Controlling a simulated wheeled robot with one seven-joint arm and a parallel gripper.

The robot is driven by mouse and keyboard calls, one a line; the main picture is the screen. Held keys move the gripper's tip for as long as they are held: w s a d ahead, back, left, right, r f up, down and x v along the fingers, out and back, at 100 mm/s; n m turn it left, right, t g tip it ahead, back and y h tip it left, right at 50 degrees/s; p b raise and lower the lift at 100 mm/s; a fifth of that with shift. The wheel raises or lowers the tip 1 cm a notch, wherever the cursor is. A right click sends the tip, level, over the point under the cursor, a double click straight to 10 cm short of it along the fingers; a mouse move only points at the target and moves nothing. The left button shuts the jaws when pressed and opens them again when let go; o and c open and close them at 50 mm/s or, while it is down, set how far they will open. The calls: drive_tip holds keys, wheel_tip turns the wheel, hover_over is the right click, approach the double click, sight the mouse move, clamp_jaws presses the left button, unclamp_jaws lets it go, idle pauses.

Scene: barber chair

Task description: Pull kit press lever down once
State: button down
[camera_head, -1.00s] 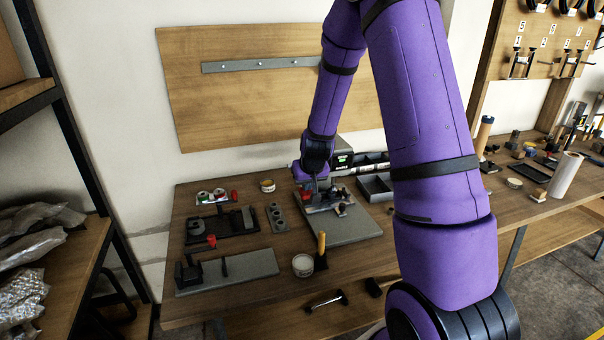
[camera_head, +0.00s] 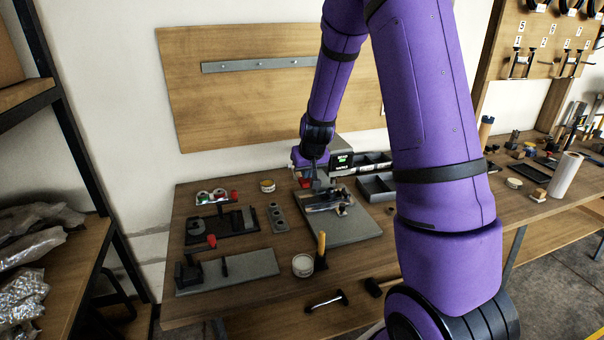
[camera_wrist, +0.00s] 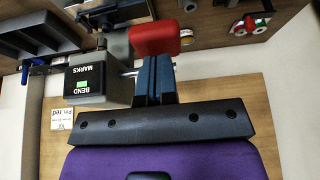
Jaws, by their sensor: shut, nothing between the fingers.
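The kit press stands on a grey base plate (camera_head: 352,233) on the bench, with its grey body and a box marked "BEND MARKS" (camera_head: 342,160) behind. In the wrist view the box (camera_wrist: 85,78) has a small green display. A red grip (camera_wrist: 154,39), seemingly the lever's, shows just beyond my fingers; it is small and red (camera_head: 304,183) in the head view. A thin metal rod (camera_wrist: 129,73) runs from the box side toward my fingers. My gripper (camera_wrist: 155,60) is shut and empty, its blue fingers close against the red grip; contact is unclear.
A yellow-handled tool (camera_head: 321,248) and a round tin (camera_head: 303,265) stand in front. Grey bins (camera_head: 376,187) sit right of the press, and a wooden wall board (camera_head: 255,85) is behind.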

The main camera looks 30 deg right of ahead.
drive_tip(key=shift+w+r, duration=0.1)
drive_tip(key=shift+r, duration=0.5)
wheel_tip(320, 180, up, 6)
drive_tip(key=w, duration=0.1)
drive_tip(key=shift+w+d, duration=0.25)
drive_tip(key=shift+w, duration=0.15)
drive_tip(key=shift+f, duration=0.1)
idle(0.6)
